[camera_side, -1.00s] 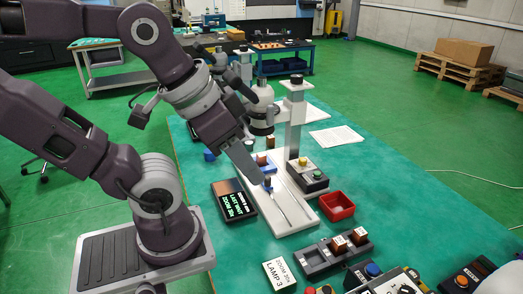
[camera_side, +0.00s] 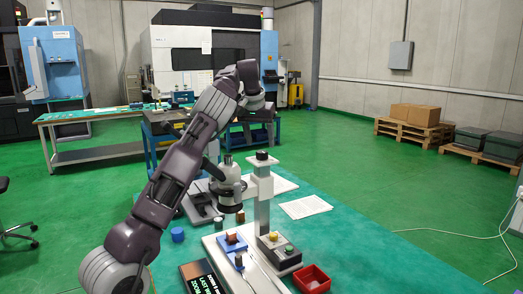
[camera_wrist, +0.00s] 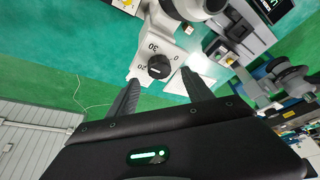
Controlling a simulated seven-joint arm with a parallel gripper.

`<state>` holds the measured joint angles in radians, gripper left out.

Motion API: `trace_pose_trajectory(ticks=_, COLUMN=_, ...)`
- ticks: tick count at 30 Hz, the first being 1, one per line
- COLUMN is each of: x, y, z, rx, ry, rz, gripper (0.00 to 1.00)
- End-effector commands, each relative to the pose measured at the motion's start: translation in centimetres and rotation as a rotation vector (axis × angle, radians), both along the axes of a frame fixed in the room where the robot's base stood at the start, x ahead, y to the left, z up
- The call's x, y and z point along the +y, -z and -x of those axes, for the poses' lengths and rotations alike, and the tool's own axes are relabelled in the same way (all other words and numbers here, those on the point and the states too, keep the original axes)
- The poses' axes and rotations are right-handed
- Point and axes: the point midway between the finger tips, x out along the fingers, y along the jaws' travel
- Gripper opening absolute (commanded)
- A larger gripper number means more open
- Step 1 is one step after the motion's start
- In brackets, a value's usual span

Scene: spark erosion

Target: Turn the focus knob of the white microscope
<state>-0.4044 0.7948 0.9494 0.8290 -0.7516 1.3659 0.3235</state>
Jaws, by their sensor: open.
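The white microscope stands on the green bench, its white column (camera_side: 263,198) upright and its grey-white head (camera_side: 228,187) to the left. In the wrist view, a round black knob (camera_wrist: 159,67) sits on a white face marked 0, 20 and 30. My gripper (camera_wrist: 160,80) is open, its two dark fingers pointing at the knob from either side of it in the picture. I see no contact; the remaining gap is hard to judge. In the side view my fingers cannot be made out.
On or by the microscope base are a blue block (camera_side: 232,243) and a button box (camera_side: 279,250). A red tray (camera_side: 312,279) stands to the right, a display box (camera_side: 201,279) to the left. Another microscope (camera_wrist: 284,84) shows at the wrist view's right. A paper (camera_side: 305,207) lies behind.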

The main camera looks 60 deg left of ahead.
Motion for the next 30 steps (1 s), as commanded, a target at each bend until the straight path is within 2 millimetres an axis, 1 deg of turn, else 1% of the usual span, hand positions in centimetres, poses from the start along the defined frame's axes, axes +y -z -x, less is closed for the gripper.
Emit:
trace_pose_trajectory(ticks=1, x=0.2, y=1.0, z=-0.3, rx=0.002, ry=-0.001, rz=0.004, gripper=0.59)
trace_pose_trajectory(ticks=3, x=0.5, y=2.2, z=-0.6, rx=0.002, ry=-0.002, rz=0.003, gripper=0.59)
trace_pose_trajectory(ticks=6, x=0.9, y=3.5, z=-1.0, rx=0.001, ry=-0.002, rz=0.002, gripper=0.59)
trace_pose_trajectory(ticks=9, x=1.1, y=4.1, z=-1.3, rx=-0.001, ry=-0.001, rz=0.001, gripper=0.59)
trace_pose_trajectory(ticks=16, x=1.1, y=4.1, z=-1.3, rx=-0.002, ry=-0.001, rz=0.000, gripper=0.59)
trace_pose_trajectory(ticks=25, x=1.1, y=4.1, z=-1.3, rx=-0.002, ry=-0.001, rz=0.000, gripper=0.01)
trace_pose_trajectory(ticks=30, x=1.1, y=4.1, z=-1.3, rx=-0.002, ry=-0.010, rz=0.001, gripper=0.00)
